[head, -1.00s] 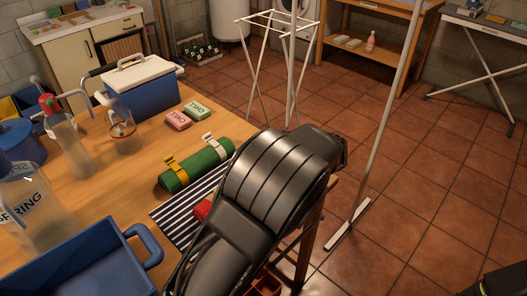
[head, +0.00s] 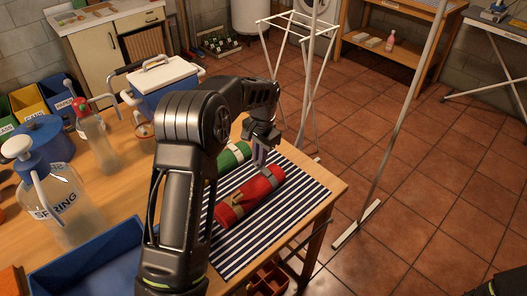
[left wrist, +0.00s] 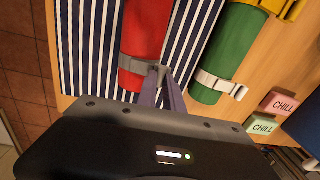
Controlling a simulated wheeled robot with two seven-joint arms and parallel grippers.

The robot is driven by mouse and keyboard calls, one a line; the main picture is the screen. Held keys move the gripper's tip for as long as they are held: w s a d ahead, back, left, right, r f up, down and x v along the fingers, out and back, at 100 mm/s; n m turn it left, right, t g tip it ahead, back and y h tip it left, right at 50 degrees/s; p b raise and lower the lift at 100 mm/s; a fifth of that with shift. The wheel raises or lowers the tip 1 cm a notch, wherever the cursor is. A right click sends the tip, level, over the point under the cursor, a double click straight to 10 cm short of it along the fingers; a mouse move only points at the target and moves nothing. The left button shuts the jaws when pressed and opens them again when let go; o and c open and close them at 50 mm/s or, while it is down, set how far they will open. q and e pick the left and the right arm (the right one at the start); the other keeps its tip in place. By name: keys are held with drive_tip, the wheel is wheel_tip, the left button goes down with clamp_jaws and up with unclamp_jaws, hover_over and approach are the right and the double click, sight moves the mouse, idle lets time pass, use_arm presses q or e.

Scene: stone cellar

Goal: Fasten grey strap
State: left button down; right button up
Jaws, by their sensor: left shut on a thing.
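A red roll (head: 262,187) lies on a striped mat (head: 305,190) on the table, and it also shows in the left wrist view (left wrist: 147,30). A grey strap (left wrist: 136,66) goes around the roll near one end. My left gripper (head: 261,163) is over that end, pointing down. In the left wrist view its fingers (left wrist: 163,76) are shut on the grey strap at the roll's side. Whether the strap is fastened is hidden by the fingers. A brownish strap (head: 237,208) shows near the roll's other end. My right gripper is not in view.
A green roll (left wrist: 222,55) with a white strap (left wrist: 222,86) lies close beside the red one. Pink and green CHILL blocks (left wrist: 283,103) are near it. Spray bottles (head: 62,205), a blue tray (head: 95,262) and a cooler (head: 165,85) stand on the table.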

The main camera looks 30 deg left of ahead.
use_arm(q)
drive_tip(key=shift+w+a+f+g+h+p, duration=0.1)
drive_tip(key=shift+a+f+g+h+p, duration=0.2)
drive_tip(key=shift+h, duration=0.45)
drive_tip(key=shift+w+a+f+g+h+p, duration=0.1)
drive_tip(key=shift+a+f+h, duration=0.2)
drive_tip(key=shift+f+h, duration=0.35)
drive_tip(key=shift+s, duration=0.1)
drive_tip(key=c, duration=1.5)
unclamp_jaws()
drive_tip(key=shift+r, duration=0.1)
drive_tip(key=r, duration=0.2)
drive_tip(key=a+r, duration=0.1)
drive_tip(key=r, duration=0.2)
drive_tip(key=r+p, duration=0.1)
drive_tip(key=r, duration=0.1)
drive_tip(key=shift+w+a+r, duration=0.25)
drive_tip(key=shift+r, duration=0.05)
